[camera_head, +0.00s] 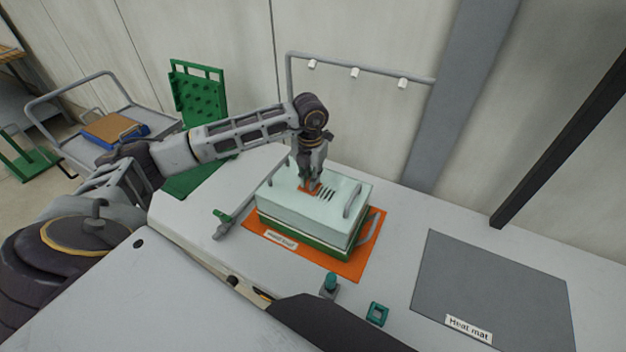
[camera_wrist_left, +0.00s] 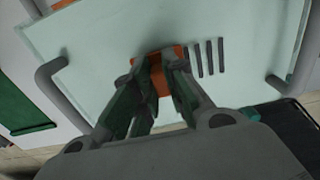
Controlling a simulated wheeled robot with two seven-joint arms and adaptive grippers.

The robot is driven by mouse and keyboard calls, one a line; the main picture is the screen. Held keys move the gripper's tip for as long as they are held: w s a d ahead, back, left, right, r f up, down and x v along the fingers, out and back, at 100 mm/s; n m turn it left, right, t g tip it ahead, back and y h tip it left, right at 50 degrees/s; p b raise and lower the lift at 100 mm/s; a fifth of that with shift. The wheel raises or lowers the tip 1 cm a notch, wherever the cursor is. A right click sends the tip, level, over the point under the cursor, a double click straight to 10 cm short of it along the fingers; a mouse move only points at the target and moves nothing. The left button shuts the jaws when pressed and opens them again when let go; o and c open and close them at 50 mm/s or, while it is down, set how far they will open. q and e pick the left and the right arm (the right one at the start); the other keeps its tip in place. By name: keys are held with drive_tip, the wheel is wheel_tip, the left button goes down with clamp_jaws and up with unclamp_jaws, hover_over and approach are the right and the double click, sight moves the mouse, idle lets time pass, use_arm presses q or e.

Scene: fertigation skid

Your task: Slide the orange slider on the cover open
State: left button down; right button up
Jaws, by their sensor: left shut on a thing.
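A pale, translucent cover (camera_head: 335,196) sits on a green box (camera_head: 300,236) on an orange mat (camera_head: 258,232). The orange slider (camera_head: 303,188) lies on top of the cover, beside a row of dark vent slots; it also shows in the left wrist view (camera_wrist_left: 184,92). My left gripper (camera_head: 311,187) points down from above and is shut at the slider, with its fingertips (camera_wrist_left: 161,68) over the orange piece. The fingers hide part of the slider and whatever they grip. Several vent slots beside the slider are uncovered. My right gripper is not in view.
Grey handles stand at both ends of the cover, one at its right (camera_head: 352,199). A grey heat mat (camera_head: 495,290) lies right. A pipe frame (camera_head: 370,73) stands behind.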

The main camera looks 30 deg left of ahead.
use_arm(q)
drive_tip(key=c, duration=1.4)
unclamp_jaws()
drive_tip(key=shift+c, duration=0.2)
wheel_tip(320, 180, up, 12)
